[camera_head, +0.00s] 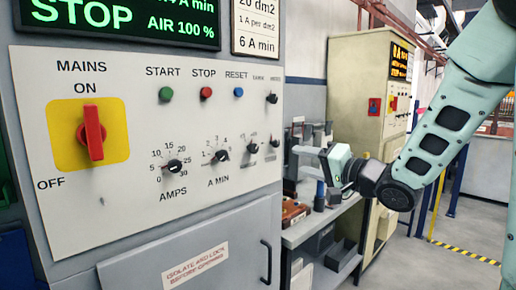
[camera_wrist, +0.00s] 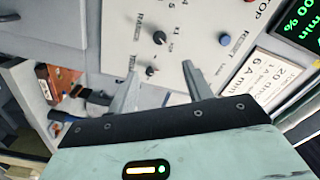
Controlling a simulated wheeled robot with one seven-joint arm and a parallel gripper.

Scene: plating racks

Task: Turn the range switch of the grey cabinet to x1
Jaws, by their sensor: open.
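The grey cabinet (camera_head: 110,215) fills the left of the head view, its white panel carrying buttons and black knobs. The range switch (camera_head: 252,148) looks like the small black knob right of the A MIN knob. In the wrist view it (camera_wrist: 159,37) shows beyond the fingertips, with x1 and x10 marks beside it. Its pointer is too small to read surely. My gripper (camera_head: 307,161) is open and empty, right of the panel and apart from it. In the wrist view its fingers (camera_wrist: 160,68) spread below the range switch, nearer another small knob (camera_wrist: 150,71).
A red mains switch (camera_head: 93,133) on a yellow plate sits at the panel's left. A bench (camera_head: 318,228) with small items stands under my gripper. A cream cabinet (camera_head: 350,85) stands behind. The cabinet door's handle (camera_head: 265,262) sticks out below the panel.

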